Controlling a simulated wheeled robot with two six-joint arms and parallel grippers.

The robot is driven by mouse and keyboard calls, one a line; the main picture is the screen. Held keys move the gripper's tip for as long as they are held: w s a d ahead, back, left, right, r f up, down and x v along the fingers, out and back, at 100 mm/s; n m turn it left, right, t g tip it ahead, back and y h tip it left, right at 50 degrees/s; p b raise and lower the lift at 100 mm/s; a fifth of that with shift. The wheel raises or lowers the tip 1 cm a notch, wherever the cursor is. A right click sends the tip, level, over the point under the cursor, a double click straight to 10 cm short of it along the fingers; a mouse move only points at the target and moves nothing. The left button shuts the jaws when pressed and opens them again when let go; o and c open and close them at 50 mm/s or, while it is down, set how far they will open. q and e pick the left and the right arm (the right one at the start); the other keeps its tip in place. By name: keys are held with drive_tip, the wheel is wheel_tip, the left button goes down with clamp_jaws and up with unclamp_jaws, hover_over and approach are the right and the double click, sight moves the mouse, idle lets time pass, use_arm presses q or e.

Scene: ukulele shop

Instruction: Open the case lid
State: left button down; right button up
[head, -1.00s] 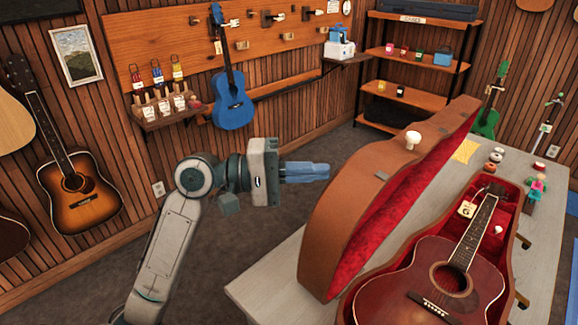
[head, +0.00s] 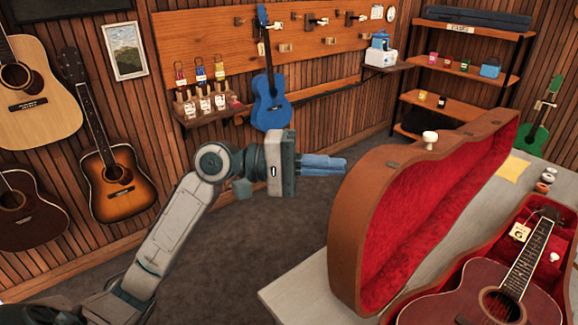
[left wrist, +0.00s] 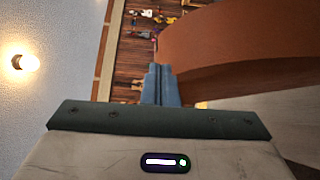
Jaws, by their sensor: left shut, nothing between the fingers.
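The brown guitar case stands on the pale table with its lid (head: 352,215) raised, tilted up and back, showing the red plush lining. A white knob (head: 430,138) sits on the lid's edge. The case bottom (head: 572,238) holds a dark red guitar (head: 487,300). In the left wrist view the shut fingers (left wrist: 160,85) point toward the brown lid (left wrist: 235,45); contact cannot be told. My right gripper is not in view.
The table's bare corner (head: 290,292) shows in front of the lid. A yellow note (head: 513,169) and small round items (head: 546,178) lie behind the case. A blue ukulele (head: 270,103) hangs on the wall. Open floor lies left of the table.

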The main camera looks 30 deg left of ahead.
use_arm(q)
drive_tip(key=b+v, duration=0.4)
drive_tip(key=v, duration=0.3)
drive_tip(key=shift+a+r, duration=0.2)
drive_tip(key=shift+w, duration=0.15)
